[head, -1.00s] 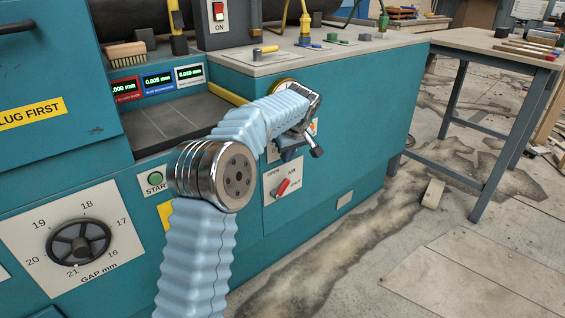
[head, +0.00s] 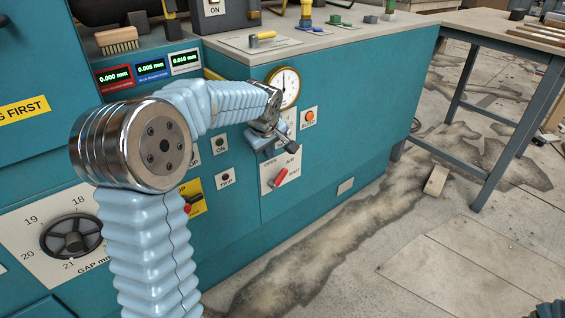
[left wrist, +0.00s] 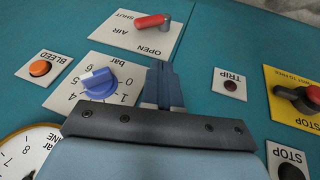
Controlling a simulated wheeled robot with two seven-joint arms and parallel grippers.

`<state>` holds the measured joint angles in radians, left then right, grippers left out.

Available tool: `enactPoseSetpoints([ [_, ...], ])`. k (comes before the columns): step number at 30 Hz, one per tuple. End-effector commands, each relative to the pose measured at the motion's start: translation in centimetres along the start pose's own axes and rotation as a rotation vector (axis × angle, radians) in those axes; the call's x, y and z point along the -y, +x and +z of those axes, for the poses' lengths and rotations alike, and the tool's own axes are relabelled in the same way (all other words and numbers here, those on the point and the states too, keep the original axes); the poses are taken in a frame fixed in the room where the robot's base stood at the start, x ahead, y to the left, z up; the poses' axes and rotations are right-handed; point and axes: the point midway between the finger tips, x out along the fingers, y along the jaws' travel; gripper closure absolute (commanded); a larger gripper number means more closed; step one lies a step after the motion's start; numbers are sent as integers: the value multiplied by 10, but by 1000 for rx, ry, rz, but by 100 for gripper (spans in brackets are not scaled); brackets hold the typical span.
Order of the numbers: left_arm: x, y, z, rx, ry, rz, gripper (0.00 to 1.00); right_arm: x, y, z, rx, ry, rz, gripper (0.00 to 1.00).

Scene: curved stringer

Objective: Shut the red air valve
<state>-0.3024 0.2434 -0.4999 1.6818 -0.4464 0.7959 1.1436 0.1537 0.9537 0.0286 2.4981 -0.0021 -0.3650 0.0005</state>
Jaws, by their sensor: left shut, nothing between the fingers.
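The red air valve (head: 281,177) is a small lever on a white plate low on the teal machine's front. It lies at a slant in the head view, between the OPEN and SHUT marks. In the left wrist view the red lever (left wrist: 152,21) is at the top, with SHUT to its upper left and OPEN below it. My left gripper (head: 261,146) is just above the valve plate in the head view. Its fingers (left wrist: 163,68) are together and empty, apart from the lever in the wrist view.
A blue bar knob (left wrist: 98,82) sits close beside my left fingers. An orange bleed button (left wrist: 40,68), a TRIP button (left wrist: 231,86) and a red stop switch (left wrist: 308,97) are near. A round gauge (head: 285,88) is above.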

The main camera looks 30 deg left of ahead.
Motion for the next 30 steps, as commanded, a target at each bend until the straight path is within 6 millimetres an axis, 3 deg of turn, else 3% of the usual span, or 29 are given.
enactPoseSetpoints([
  [14,2,8,1,3,-5,2,100,0,0,0,1,0,0,57],
  [30,-3,108,3,3,-3,2,100,1,-2,0,1,0,0,57],
])
